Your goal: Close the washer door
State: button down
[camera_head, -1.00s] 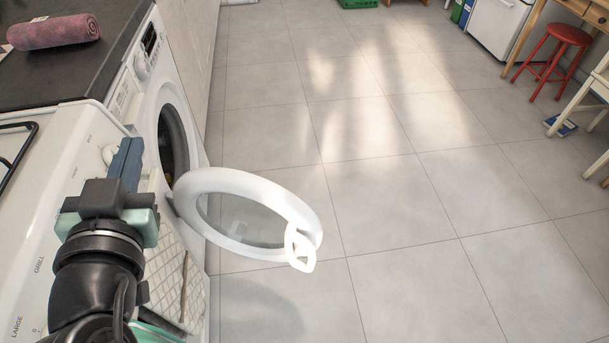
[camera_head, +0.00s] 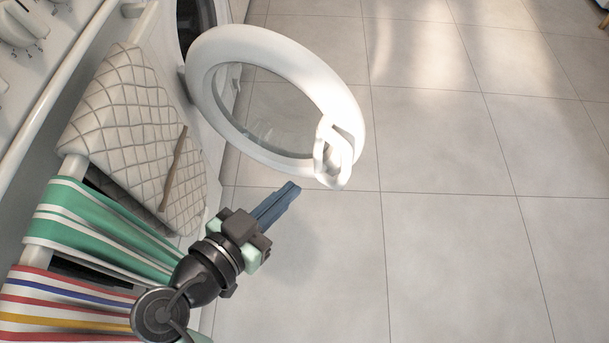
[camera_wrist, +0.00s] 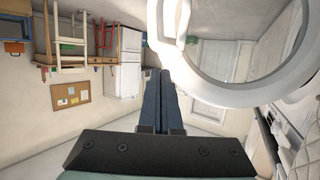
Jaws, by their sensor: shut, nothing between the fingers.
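The washer door (camera_head: 334,82) is a white ring with a clear glass middle and stands wide open, swung out from the washer (camera_head: 222,12) at the top left. Its white latch handle (camera_head: 333,150) is on the free edge at the right. My gripper (camera_head: 290,190) is shut and empty, its blue fingers pointing up and right, just below the door's lower rim and apart from it. In the wrist view the door (camera_wrist: 158,35) fills the upper right, and the shut fingers (camera_wrist: 162,75) point toward its edge. The washer's drum opening is mostly out of view.
A quilted cloth (camera_head: 130,110), a green striped towel (camera_head: 90,235) and a multicoloured striped towel (camera_head: 65,305) hang on the appliance front to the left, close to my arm. The tiled floor (camera_head: 470,240) to the right is clear.

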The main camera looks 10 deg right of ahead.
jog(key=b, duration=0.5)
send_near(337, 147)
jog(key=x, duration=0.5)
jog(key=shift+d+f, duration=0.1)
jog(key=shift+f, duration=0.1)
jog(key=shift+x, duration=0.8)
jog(key=shift+w+r, duration=0.1)
jog(key=shift+r, duration=0.05)
